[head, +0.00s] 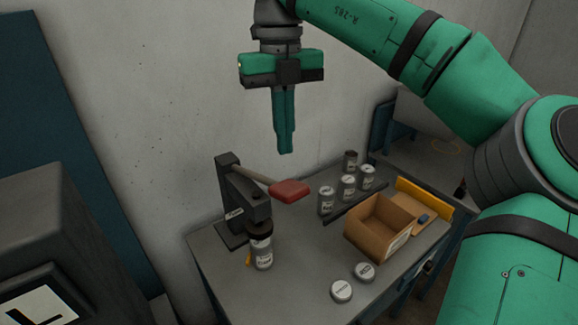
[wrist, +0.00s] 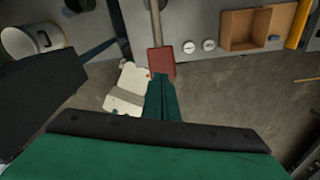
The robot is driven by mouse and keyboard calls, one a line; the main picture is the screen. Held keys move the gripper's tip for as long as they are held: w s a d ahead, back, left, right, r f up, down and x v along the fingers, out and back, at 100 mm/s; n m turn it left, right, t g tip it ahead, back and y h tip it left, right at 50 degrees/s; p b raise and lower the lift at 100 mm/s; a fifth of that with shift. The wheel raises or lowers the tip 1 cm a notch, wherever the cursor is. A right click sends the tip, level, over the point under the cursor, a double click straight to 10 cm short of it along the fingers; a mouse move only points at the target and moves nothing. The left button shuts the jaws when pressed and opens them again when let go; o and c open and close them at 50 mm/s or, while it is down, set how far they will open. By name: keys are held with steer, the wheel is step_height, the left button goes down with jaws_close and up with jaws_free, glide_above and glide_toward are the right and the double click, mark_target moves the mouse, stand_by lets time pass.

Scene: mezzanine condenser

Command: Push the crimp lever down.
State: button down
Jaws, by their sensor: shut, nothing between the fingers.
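The crimp lever (head: 251,176) is a rod with a red handle (head: 290,191) at its end. It runs from the top of a dark crimp press (head: 233,197) out to the right. A small labelled vial (head: 261,248) stands under the press head. My gripper (head: 285,152) is shut and empty, pointing down above the red handle, with a gap between them in the head view. In the wrist view the red handle (wrist: 161,62) shows just beyond the tips of my gripper (wrist: 161,77). I cannot tell the exact height between them from the wrist view.
The wall is close behind.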

mark_target(288, 185)
steer(key=shift+w+d, duration=0.1)
steer(key=shift+w, duration=0.2)
steer(key=shift+w, duration=0.1)
steer(key=f, duration=0.4)
steer(key=s+f, duration=0.1)
steer(key=f, duration=0.1)
steer(key=shift+f, duration=0.25)
steer(key=shift+d+f, duration=0.1)
steer(key=shift+f, duration=0.15)
steer(key=shift+w, duration=0.1)
